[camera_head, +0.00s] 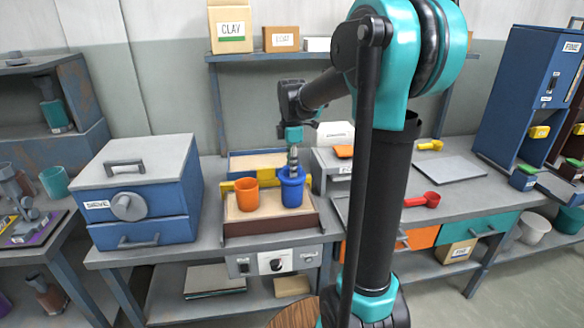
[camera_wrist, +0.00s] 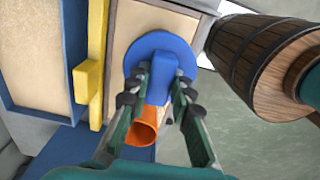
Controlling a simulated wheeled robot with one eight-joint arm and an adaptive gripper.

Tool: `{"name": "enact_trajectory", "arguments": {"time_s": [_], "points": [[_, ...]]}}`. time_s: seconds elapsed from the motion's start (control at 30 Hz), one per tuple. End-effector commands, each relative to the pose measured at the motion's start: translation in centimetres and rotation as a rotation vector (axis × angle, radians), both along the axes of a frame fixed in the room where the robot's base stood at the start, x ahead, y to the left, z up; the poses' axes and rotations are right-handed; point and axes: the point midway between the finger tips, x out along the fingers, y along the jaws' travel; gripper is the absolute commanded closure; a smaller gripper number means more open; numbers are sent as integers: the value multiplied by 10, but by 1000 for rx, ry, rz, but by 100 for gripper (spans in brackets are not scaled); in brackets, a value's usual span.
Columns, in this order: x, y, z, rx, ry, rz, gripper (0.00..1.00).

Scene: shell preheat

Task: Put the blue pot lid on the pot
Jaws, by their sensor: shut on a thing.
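My gripper (camera_head: 293,160) points down over the blue pot (camera_head: 292,192) and is shut on the raised handle of the blue lid (camera_wrist: 160,48). In the wrist view the lid is a round blue disc between my gripper's fingers (camera_wrist: 160,88), and it hides the pot's mouth. In the head view the lid and pot merge into one blue shape at the rim. I cannot tell whether the lid rests fully on the pot or sits just above it. The pot stands upright on the sandy top of a brown-sided tray (camera_head: 262,226).
An orange cup (camera_head: 246,194) stands just left of the pot. A yellow block (camera_head: 228,185) and a blue-framed tray (camera_head: 258,152) lie behind. A blue SIEVE box (camera_head: 140,195) stands left. A red scoop (camera_head: 422,200) lies on the right-hand bench, with clear surface around it.

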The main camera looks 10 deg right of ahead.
Motion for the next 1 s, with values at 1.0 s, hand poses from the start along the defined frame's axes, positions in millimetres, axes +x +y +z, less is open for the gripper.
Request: {"name": "enact_trajectory", "arguments": {"time_s": [1.0], "points": [[0,0,-9,0,0,0,100]]}}
